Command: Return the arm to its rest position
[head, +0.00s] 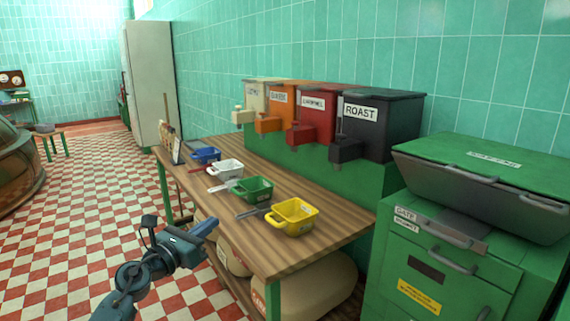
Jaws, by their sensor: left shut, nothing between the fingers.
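My left arm comes in from the bottom left of the head view. Its left gripper (207,228) is shut and empty, in front of the wooden table's near edge and apart from the things on it. My right gripper is not in view. On the wooden table (325,232) stand a yellow scoop (293,217), a green scoop (252,189), a white scoop (225,170) and a blue scoop (206,155) in a row.
A black dispenser marked ROAST (378,124), a red (314,114), an orange (280,105) and a cream one (254,98) stand behind the scoops. A green cabinet (450,262) is at right. Sacks (318,287) lie under the table. Checkered floor (90,215) is open at left.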

